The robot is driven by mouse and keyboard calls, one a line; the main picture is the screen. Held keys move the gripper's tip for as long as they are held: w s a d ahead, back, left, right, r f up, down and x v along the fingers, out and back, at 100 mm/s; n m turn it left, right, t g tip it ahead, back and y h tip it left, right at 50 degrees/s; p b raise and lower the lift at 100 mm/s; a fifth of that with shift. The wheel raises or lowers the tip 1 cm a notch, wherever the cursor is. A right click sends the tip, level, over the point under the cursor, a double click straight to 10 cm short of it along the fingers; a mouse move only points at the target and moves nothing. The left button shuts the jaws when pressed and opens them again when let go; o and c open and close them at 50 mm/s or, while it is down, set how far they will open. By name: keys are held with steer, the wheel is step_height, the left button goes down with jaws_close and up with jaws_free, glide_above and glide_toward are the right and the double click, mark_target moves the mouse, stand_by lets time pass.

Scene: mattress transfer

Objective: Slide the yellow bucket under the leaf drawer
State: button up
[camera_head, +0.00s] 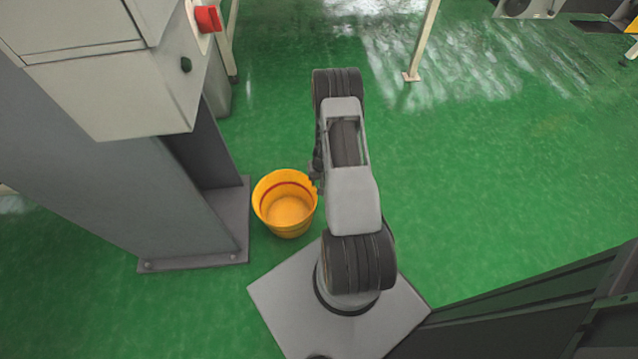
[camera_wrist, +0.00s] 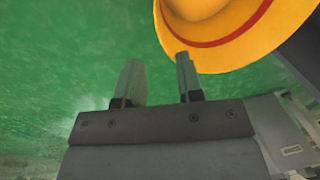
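The yellow bucket (camera_head: 287,212) stands upright and looks empty on the green floor, left of my arm. A red line runs round its inside. In the wrist view the bucket (camera_wrist: 222,30) fills the upper right, partly cut off. My gripper (camera_wrist: 158,75) is open, its fingers apart with green floor showing between them. The right fingertip overlaps the bucket's edge in the picture; I cannot tell if it touches. In the head view my gripper is mostly hidden by my arm, near the bucket's right rim. I cannot identify the leaf drawer for certain.
A pale cabinet (camera_head: 110,85) on a grey pedestal (camera_head: 130,190) stands at the left, its foot plate (camera_head: 238,215) close beside the bucket. A pale post (camera_head: 423,40) stands at the back. A dark structure (camera_head: 540,310) lies lower right. Floor at the right is clear.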

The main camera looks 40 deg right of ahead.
mark_target(315, 198)
steer(key=shift+f, duration=0.2)
steer(key=f+b, duration=0.1)
steer(key=f, duration=0.3)
steer(key=a+f+b, duration=0.1)
steer(key=f+b, duration=0.1)
steer(key=f, duration=0.3)
steer(key=f+b, duration=0.2)
steer(key=f, duration=0.2)
steer(key=shift+w+a+f, duration=0.2)
steer(key=shift+w+a, duration=0.1)
steer(key=shift+w, duration=0.1)
steer(key=shift+c, duration=0.4)
jaws_close()
